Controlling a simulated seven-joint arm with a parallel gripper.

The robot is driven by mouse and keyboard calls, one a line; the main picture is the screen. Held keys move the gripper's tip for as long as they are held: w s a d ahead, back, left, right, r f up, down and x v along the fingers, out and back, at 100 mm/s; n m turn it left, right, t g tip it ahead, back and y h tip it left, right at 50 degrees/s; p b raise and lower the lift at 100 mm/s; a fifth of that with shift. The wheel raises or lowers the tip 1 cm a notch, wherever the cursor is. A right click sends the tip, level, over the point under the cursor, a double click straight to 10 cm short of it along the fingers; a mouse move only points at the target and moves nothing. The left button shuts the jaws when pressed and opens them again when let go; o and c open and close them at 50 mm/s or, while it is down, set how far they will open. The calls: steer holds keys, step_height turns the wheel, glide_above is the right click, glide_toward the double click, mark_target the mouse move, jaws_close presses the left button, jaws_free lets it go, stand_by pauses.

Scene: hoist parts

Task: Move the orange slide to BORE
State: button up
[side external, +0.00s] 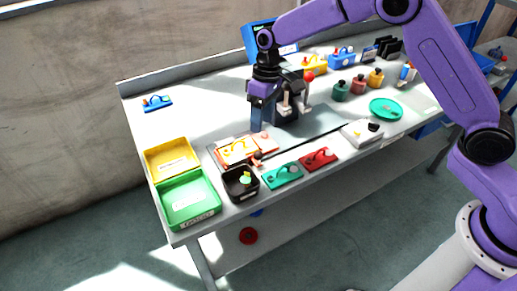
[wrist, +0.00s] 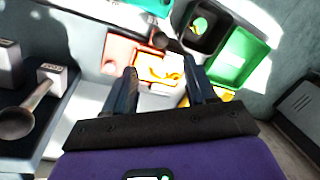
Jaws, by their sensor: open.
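An orange-edged plate with a yellow curved piece (side external: 236,150), which looks like the orange slide, lies at the left end of a grey base on the bench. In the wrist view the orange-edged plate (wrist: 158,68) shows beyond and between my fingertips. A paler salmon piece (side external: 267,144) lies beside it, also in the wrist view (wrist: 118,52). My gripper (side external: 262,130) points down above the base, just right of the plate; it is also in the wrist view (wrist: 162,72). Its fingers are apart with nothing between them. I cannot read any BORE label.
Yellow (side external: 171,157) and green (side external: 188,200) bins stand left. A black tray (side external: 241,184), green plate (side external: 282,176) and red plate (side external: 319,159) line the front. A dark block with upright posts (side external: 287,108) stands close behind my gripper. The back left bench is mostly clear.

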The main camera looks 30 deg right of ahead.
mark_target(259, 151)
steer(key=f, duration=0.3)
steer(key=a+f, duration=0.1)
steer(key=f, duration=0.3)
steer(key=s+f, duration=0.1)
steer(key=f, duration=0.2)
steer(key=shift+a+f, duration=0.15)
steer(key=shift+a, duration=0.15)
